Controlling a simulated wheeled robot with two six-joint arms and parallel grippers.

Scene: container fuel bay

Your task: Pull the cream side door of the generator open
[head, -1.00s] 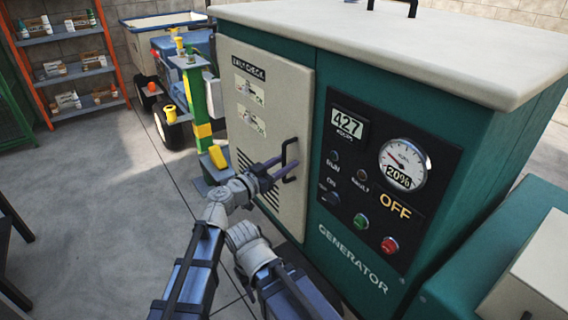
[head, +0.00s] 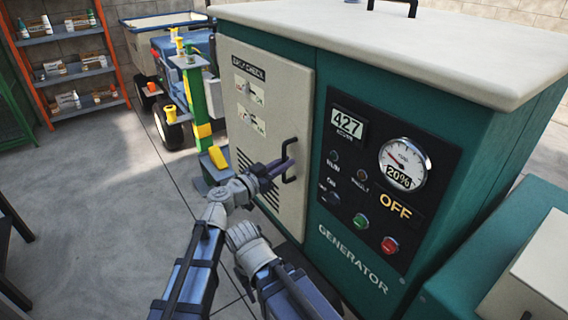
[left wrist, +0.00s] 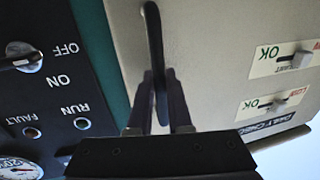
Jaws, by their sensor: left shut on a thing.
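The cream side door (head: 262,130) is on the left face of the green generator (head: 345,255) and looks closed. It bears a black bar handle (head: 290,160) near its right edge. My left gripper (head: 283,165) is shut on the handle. In the left wrist view the handle (left wrist: 154,50) runs down between the two fingers (left wrist: 158,115) of my left gripper, in front of the cream door (left wrist: 205,45).
The generator's control panel (head: 345,190), with a gauge and buttons, is right of the door. A green post with yellow parts (head: 195,105) and a blue cart (head: 165,55) stand behind the door's left side. Open floor (head: 100,200) lies to the left.

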